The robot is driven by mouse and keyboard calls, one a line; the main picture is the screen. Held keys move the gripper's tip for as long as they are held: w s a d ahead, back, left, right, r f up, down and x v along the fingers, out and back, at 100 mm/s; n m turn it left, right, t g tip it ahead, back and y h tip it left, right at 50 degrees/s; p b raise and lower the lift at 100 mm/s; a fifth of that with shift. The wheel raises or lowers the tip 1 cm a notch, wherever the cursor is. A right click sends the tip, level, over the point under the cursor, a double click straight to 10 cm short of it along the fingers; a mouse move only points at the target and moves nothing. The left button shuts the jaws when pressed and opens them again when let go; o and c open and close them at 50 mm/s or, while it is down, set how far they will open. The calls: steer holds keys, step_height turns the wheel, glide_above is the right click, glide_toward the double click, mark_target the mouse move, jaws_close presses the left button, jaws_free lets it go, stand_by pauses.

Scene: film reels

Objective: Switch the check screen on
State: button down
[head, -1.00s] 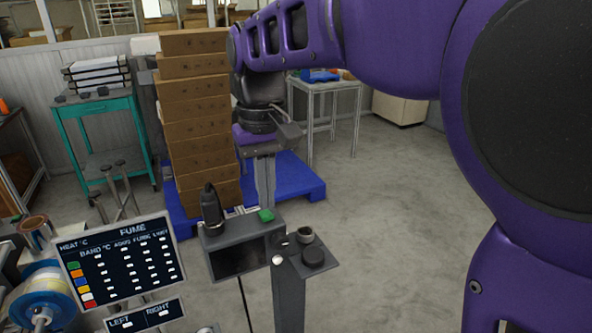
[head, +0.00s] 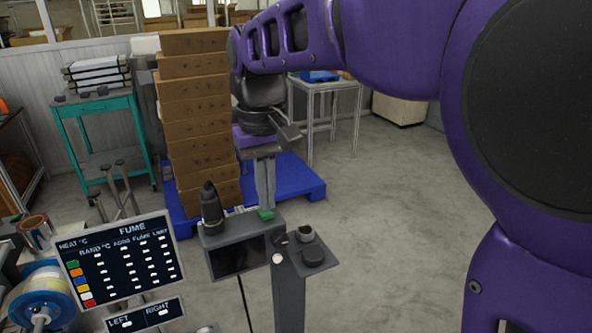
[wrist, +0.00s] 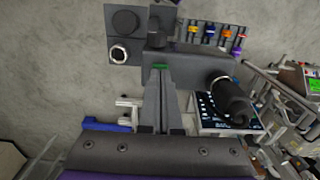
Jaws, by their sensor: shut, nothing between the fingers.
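The check screen (head: 238,257) is a small grey box with a dark, blank front, at the lower middle of the head view. A green button (head: 266,215) sits on its top right; it also shows in the wrist view (wrist: 160,66). My gripper (head: 265,206) is shut and empty, pointing down with its tips at the green button. In the wrist view the fingertips (wrist: 160,74) partly cover the button. I cannot tell whether they touch or press it.
A dark cylindrical device (head: 211,208) stands on the box's left. A grey post with knobs (head: 313,256) is at its right. The FUME board (head: 120,258) stands left. Stacked brown boxes (head: 198,120) on a blue pallet (head: 300,180) are behind. Open floor lies right.

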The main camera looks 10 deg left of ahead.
mark_target(268, 214)
steer(key=shift+f+b, duration=0.35)
steer(key=shift+f, duration=0.3)
step_height(268, 214, up, 5)
steer(key=p, duration=0.5)
steer(key=shift+r, duration=1.05)
